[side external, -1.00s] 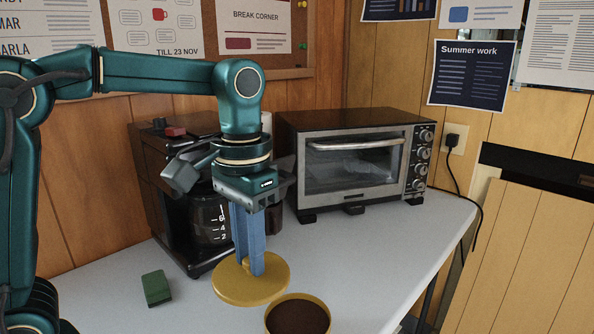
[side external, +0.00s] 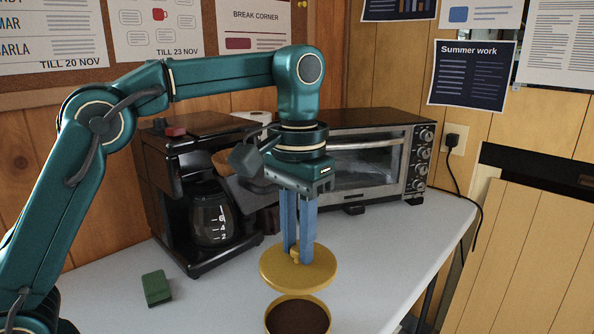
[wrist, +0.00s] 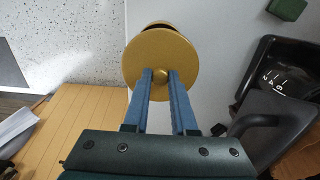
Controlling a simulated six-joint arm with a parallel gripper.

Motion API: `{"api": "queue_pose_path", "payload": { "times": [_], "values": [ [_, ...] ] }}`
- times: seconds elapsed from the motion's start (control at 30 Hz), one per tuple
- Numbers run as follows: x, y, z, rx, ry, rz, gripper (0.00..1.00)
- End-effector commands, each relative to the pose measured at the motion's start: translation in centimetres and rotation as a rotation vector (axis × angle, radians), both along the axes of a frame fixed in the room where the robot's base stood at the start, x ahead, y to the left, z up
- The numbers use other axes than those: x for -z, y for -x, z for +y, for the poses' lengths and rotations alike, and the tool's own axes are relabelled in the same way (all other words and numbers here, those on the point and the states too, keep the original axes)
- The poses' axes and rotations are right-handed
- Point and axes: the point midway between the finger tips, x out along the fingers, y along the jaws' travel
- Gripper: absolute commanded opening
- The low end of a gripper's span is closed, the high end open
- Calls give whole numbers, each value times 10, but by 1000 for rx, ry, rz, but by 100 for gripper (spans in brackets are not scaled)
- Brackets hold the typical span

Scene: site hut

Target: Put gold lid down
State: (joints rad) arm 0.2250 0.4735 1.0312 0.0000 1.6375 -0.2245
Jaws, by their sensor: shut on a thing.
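The gold lid (side external: 318,274) is a flat round disc with a small knob. My gripper (side external: 298,255) points down and is shut on the knob. In the wrist view the lid (wrist: 150,85) hangs level between the fingertips (wrist: 160,76). A round gold tin (side external: 298,301) with dark brown contents stands open on the table near the front. The lid is just behind and above the tin in the side view. In the wrist view the lid covers most of the tin, and only a thin part of it (wrist: 158,24) shows. The gap under the lid is hard to judge.
A black coffee maker (side external: 165,200) with a glass pot (side external: 211,220) stands behind and left of my gripper. A toaster oven (side external: 375,165) stands behind it to the right. A green sponge (side external: 157,288) lies at left on the pale table (side external: 225,290).

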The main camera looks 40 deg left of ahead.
Motion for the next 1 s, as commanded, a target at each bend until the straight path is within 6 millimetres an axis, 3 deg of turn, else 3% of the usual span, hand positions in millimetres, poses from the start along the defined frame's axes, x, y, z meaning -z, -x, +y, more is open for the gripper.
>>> {"api": "queue_pose_path", "payload": {
  "times": [0.17, 0.5, 1.0],
  "values": [
    [6, 0, 0, 0, -1, 3, 0],
    [50, 1, 1, -1, -1, 3, 0],
    [97, 0, 0, -1, 0, 0, 0]
  ]
}}
